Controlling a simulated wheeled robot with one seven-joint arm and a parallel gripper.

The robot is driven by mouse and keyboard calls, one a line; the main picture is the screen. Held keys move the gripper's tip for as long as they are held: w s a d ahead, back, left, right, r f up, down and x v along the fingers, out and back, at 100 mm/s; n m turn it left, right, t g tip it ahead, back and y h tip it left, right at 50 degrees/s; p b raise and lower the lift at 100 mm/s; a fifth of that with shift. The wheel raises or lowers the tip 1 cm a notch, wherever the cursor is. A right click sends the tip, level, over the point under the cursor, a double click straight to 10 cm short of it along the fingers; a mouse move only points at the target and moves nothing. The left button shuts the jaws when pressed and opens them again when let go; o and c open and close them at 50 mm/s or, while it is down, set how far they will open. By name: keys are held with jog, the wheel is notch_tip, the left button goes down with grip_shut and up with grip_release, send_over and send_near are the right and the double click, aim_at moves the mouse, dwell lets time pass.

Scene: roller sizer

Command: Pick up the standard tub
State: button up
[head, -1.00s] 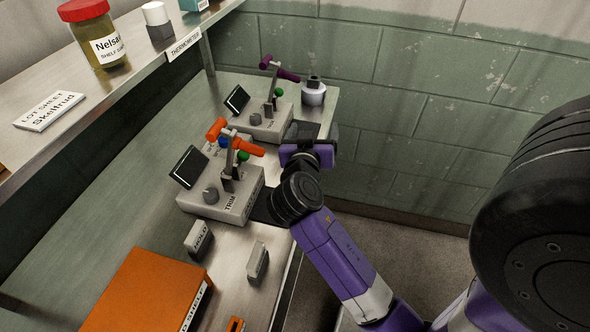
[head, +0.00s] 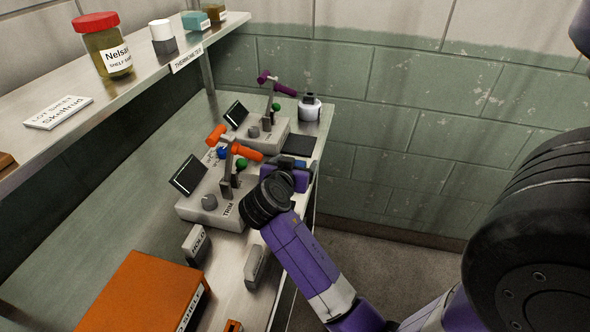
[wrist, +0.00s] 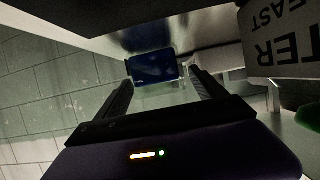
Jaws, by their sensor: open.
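My gripper (head: 300,170) is at the right edge of the bench, beside the trim machine with the orange handle. In the wrist view my gripper (wrist: 160,90) is open, with a finger on each side. A small dark blue object (wrist: 153,67) with tiny unreadable print shows between and just beyond the fingertips; it may be the standard tub, but I cannot tell. I see no gap closed on it. In the head view my wrist largely hides the space at the gripper.
The trim machine (head: 212,203) and a second machine with a purple handle (head: 262,132) stand close by. A white-grey pot (head: 309,108) and a dark pad (head: 298,144) are behind. An orange box (head: 145,290) is in front. A shelf (head: 110,110) runs at upper left.

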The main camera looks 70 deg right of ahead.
jog(key=shift+x, duration=1.15)
jog(key=c, duration=1.6)
jog(key=shift+o, duration=0.2)
jog(key=shift+r, duration=0.1)
